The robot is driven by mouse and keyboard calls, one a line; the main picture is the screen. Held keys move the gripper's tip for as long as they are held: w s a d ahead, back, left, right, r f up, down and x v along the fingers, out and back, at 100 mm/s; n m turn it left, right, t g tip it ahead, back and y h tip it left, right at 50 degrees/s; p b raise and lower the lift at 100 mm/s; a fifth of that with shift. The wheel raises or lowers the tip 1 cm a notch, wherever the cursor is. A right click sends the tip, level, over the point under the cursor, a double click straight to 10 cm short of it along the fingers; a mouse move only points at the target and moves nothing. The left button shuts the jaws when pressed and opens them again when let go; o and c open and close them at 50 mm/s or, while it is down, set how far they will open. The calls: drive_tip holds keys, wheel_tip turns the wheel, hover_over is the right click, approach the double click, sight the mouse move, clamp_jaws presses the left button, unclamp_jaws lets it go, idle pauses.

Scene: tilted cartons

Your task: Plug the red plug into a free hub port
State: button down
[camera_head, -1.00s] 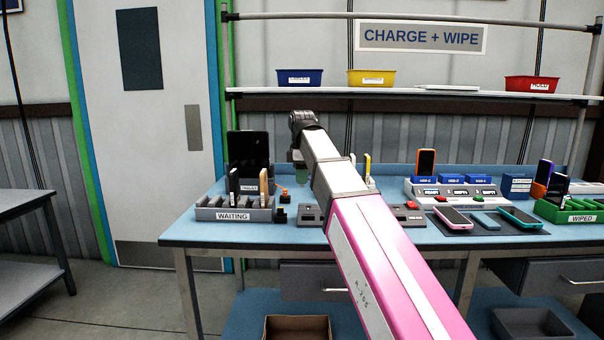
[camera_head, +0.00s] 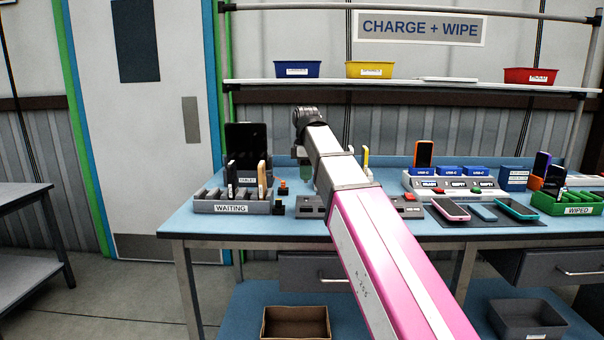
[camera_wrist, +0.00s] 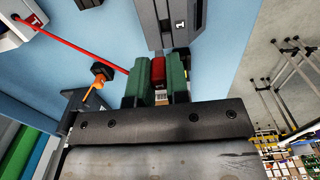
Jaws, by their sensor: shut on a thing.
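My gripper (camera_wrist: 158,80) shows in the wrist view with its green fingers shut on the red plug (camera_wrist: 158,66). The plug sits between the fingertips, its front end showing. A red cable (camera_wrist: 80,45) runs from a pale box at upper left toward the fingers. A grey block with a dark slot panel (camera_wrist: 181,16), possibly the hub, lies just beyond the plug; I cannot tell whether they touch. In the head view my gripper (camera_head: 305,170) is over the blue bench, mostly behind my arm. A grey box (camera_head: 310,207), partly hidden by my arm, lies below it.
The WAITING rack (camera_head: 232,202) stands left on the bench (camera_head: 210,230), with small black and orange pieces (camera_head: 282,188) beside it. A charging stand (camera_head: 455,187), several phones and the green WIPED rack (camera_head: 570,204) stand right. An overhead shelf (camera_head: 430,87) holds bins.

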drive_tip(key=d, duration=0.6)
drive_tip(key=shift+s, duration=0.35)
idle(0.4)
drive_tip(key=shift+f, duration=0.15)
idle(0.3)
drive_tip(key=shift+f, duration=2.4)
drive_tip(key=shift+f, duration=0.65)
idle(0.5)
drive_tip(key=c, duration=0.6)
unclamp_jaws()
drive_tip(key=shift+r, duration=0.2)
